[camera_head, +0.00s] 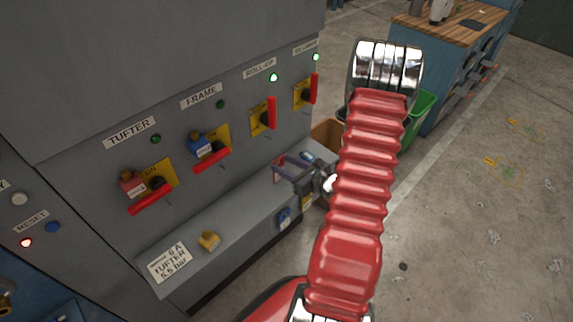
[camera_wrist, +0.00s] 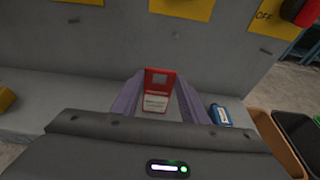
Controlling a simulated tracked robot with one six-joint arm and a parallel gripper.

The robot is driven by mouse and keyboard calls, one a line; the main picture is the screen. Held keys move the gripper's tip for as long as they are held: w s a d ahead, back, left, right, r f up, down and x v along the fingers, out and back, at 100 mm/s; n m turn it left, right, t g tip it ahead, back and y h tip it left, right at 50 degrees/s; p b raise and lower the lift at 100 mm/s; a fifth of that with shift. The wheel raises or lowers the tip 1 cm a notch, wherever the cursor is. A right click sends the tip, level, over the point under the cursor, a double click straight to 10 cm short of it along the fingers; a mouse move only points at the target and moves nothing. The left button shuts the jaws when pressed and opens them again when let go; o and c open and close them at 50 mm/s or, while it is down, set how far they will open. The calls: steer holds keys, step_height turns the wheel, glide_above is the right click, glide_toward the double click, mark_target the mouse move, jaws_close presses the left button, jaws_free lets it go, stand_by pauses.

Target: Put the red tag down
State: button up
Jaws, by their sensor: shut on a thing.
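The red tag (camera_wrist: 160,79), with a white label on its lower part, is between the two grey fingers of my gripper (camera_wrist: 157,95) in the wrist view. The gripper is shut on it. In the head view my gripper (camera_head: 286,167) is over the far part of the grey ledge (camera_head: 235,217), below the ROLL-UP switch. The tag is mostly hidden by the fingers there. I cannot tell whether the tag touches the ledge.
A yellow padlock (camera_head: 209,240) and a white notice (camera_head: 170,262) are on the ledge's near part. A blue object with a label (camera_wrist: 219,115) is right of the fingers. Red-handled switches line the panel above. Brown (camera_wrist: 277,145) and green (camera_head: 419,112) bins stand beyond the ledge's end.

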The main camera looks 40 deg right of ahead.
steer(key=o, duration=1.1)
steer(key=shift+f, duration=0.1)
steer(key=shift+c, duration=0.2)
steer(key=v, duration=1.2)
